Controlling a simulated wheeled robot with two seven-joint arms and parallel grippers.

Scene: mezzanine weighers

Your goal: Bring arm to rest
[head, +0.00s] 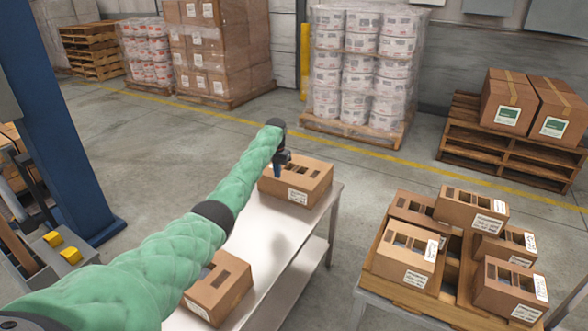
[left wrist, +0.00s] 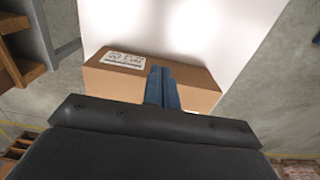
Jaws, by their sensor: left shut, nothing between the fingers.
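My left arm, in a green quilted sleeve, reaches from the lower left across the steel table in the head view. My left gripper (head: 279,170) is at the table's far end, beside and partly in front of a cardboard box (head: 313,186). In the left wrist view my gripper (left wrist: 162,72) has its blue fingers together and empty, with a labelled box (left wrist: 195,88) beyond them. Whether the fingers touch the box I cannot tell. My right gripper is not in view.
A second box (head: 222,290) sits nearer on the steel table (head: 268,238), partly behind my arm. To the right, a wooden pallet (head: 400,283) holds several cardboard boxes. A blue post (head: 62,130) stands at the left. Wrapped pallet loads stand behind, with open floor between.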

